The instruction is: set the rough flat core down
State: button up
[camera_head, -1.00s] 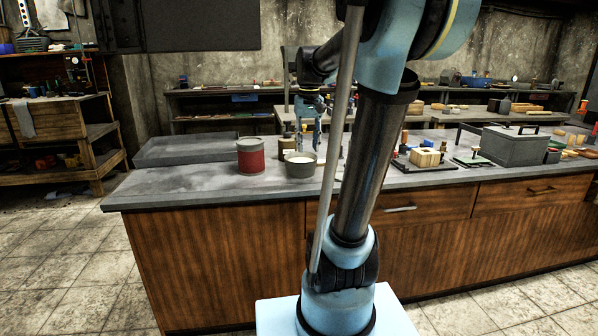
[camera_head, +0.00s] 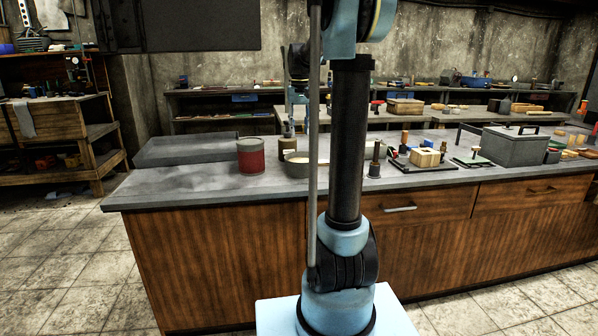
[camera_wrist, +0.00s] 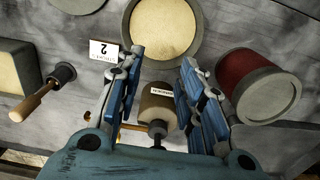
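My gripper (camera_wrist: 160,72) shows in the wrist view with its two blue fingers spread wide apart. Nothing is held between the fingertips. Beyond and below the fingers stands a brown labelled jar (camera_wrist: 157,108) with a dark neck, seen in the gap between them. A round grey pan (camera_wrist: 201,35) with a pale, sand-coloured filling lies past the fingertips. I cannot pick out a rough flat core in either view. In the head view my gripper is small, behind the pan, and partly hidden by my arm.
A red can (camera_wrist: 252,75) with a grey top stands right of the gripper in the wrist view. A white card marked 2 (camera_wrist: 103,53) and a wooden-handled brush (camera_wrist: 35,103) lie left. The head view shows a grey lidded box (camera_head: 515,146) and a low grey tray (camera_head: 186,150).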

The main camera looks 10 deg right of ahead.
notch_tip(320, 180, down, 8)
jog(key=shift+f, duration=0.2)
jog(key=shift+s+d+f, duration=0.1)
jog(key=shift+s+f, duration=0.05)
jog(key=shift+f, duration=1.2)
jog(key=shift+s+f, duration=0.15)
jog(key=shift+f, duration=1.2)
jog(key=c, duration=0.8)
jog(key=shift+r, duration=0.15)
